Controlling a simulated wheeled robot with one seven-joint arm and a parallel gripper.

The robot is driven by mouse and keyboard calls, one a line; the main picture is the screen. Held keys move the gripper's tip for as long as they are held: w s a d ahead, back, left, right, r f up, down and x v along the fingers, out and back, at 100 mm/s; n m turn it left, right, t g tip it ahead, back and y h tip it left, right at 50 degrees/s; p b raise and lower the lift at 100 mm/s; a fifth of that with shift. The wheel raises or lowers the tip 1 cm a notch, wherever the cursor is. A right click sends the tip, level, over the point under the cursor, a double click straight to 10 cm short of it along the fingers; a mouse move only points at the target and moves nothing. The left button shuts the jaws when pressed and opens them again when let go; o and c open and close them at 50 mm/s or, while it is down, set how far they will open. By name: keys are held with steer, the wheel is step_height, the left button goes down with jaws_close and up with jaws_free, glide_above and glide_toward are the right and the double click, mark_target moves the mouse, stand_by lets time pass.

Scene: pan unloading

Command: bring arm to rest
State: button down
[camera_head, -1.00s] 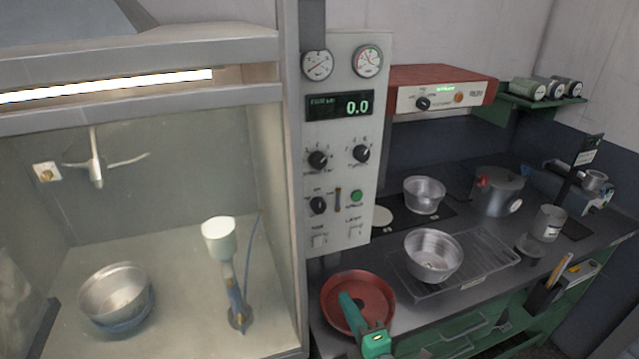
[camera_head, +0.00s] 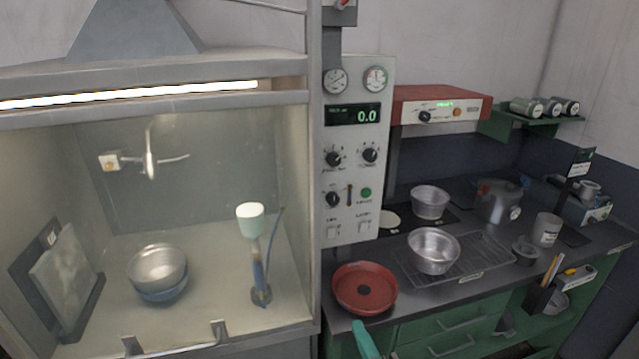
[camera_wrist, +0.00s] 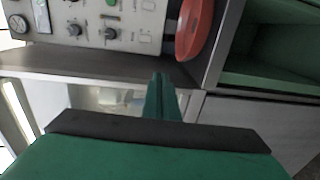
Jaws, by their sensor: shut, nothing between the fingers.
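My gripper shows as a green tip (camera_head: 366,340) at the bottom edge of the head view, in front of the counter and below the red pan. In the wrist view its green fingers (camera_wrist: 161,98) are together, with nothing held between them. The red pan (camera_head: 364,288) lies on the counter's near left end, apart from my gripper, and its inside looks empty. Part of the pan (camera_wrist: 193,30) also shows in the wrist view. The rest of my arm is out of the head view.
A metal pot (camera_head: 433,250) stands on the wire rack (camera_head: 482,262), with another pot (camera_head: 430,203) behind it. The fume hood (camera_head: 225,335) is at left, with stacked bowls (camera_head: 158,268) inside. Green drawers (camera_head: 440,325) are under the counter.

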steer(key=s+a+f+m+g+h, duration=0.1)
steer(key=s+a+f+m+h, duration=0.15)
steer(key=s+f+m, duration=0.5)
steer(key=s+a+f+m+h, duration=0.2)
steer(key=s+f+m+h, duration=0.1)
steer(key=s+f+m, duration=0.4)
steer(key=s+a+m, duration=0.2)
steer(key=s+m, duration=0.1)
steer(key=s, duration=0.8)
steer(key=s+a+m+y, duration=0.1)
steer(key=s+a+m, duration=0.1)
steer(key=s, duration=0.8)
steer(key=shift+s+a+r+m, duration=0.3)
steer(key=shift+s+r+m, duration=0.1)
steer(key=shift+m, duration=0.35)
steer(key=c, duration=2.5)
jaws_free()
